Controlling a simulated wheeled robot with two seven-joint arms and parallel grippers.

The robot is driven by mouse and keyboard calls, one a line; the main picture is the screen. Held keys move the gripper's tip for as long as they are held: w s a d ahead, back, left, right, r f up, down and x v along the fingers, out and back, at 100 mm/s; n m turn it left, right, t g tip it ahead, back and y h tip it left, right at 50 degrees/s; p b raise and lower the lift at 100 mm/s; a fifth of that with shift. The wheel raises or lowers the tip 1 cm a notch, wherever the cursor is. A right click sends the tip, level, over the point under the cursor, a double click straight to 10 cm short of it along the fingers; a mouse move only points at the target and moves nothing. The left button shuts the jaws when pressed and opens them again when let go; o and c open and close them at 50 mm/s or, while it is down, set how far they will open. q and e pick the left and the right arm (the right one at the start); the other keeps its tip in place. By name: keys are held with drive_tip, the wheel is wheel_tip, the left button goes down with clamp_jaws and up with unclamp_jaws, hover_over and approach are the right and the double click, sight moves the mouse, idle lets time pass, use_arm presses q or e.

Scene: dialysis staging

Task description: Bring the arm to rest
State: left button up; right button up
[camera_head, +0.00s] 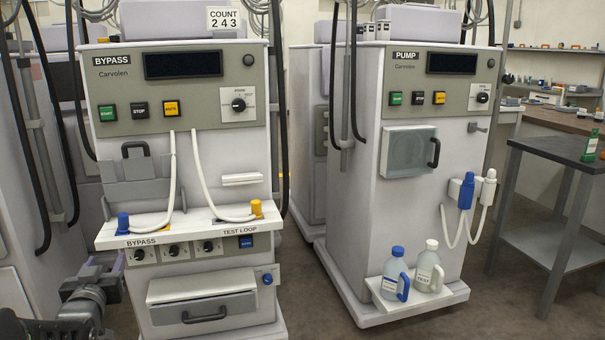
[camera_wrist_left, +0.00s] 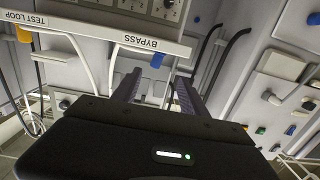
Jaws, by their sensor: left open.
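My left arm comes in at the lower left of the head view. Its gripper (camera_head: 108,264) is in front of the lower left side of the BYPASS machine (camera_head: 190,150), below the white shelf (camera_head: 190,228). In the left wrist view the two dark fingers of the gripper (camera_wrist_left: 157,88) stand apart with nothing between them. The shelf with its BYPASS label (camera_wrist_left: 120,38) shows beyond them, tilted in that view. I cannot tell the exact gap to the machine. My right arm and gripper are not in view.
Blue (camera_head: 123,222) and yellow (camera_head: 257,208) connectors with white tubes sit on the shelf. A drawer (camera_head: 203,303) juts out below. The PUMP machine (camera_head: 400,160) stands to the right with two bottles (camera_head: 396,275) on its base ledge. A grey table (camera_head: 560,150) is at the far right.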

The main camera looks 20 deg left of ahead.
use_arm(q)
drive_tip(key=w+d+f+g+h, duration=0.25)
drive_tip(key=d+f, duration=0.35)
drive_tip(key=f, duration=0.4)
drive_tip(key=w+d+f+g+h, duration=0.1)
drive_tip(key=w+d+f+h, duration=0.15)
drive_tip(key=d+f, duration=0.5)
drive_tip(key=d+f+m+g+h, duration=0.15)
drive_tip(key=d+f+h, duration=0.25)
drive_tip(key=d+f, duration=1.05)
drive_tip(key=s+d+f+m+g+h, duration=0.1)
drive_tip(key=s+d+f+g+h, duration=0.1)
drive_tip(key=s+d+f, duration=0.55)
drive_tip(key=s+d+f+m+g+h, duration=0.1)
drive_tip(key=s+d+f+g, duration=0.25)
drive_tip(key=d, duration=0.75)
drive_tip(key=s+d+f+m+g+h, duration=0.2)
drive_tip(key=s+d+f, duration=0.2)
drive_tip(key=s+d, duration=0.45)
drive_tip(key=d+r+p, duration=0.2)
drive_tip(key=r+p, duration=1.4)
drive_tip(key=s+d+r+p, duration=0.1)
drive_tip(key=d+r+p, duration=0.1)
drive_tip(key=r+p, duration=1.4)
drive_tip(key=shift+h, duration=0.4)
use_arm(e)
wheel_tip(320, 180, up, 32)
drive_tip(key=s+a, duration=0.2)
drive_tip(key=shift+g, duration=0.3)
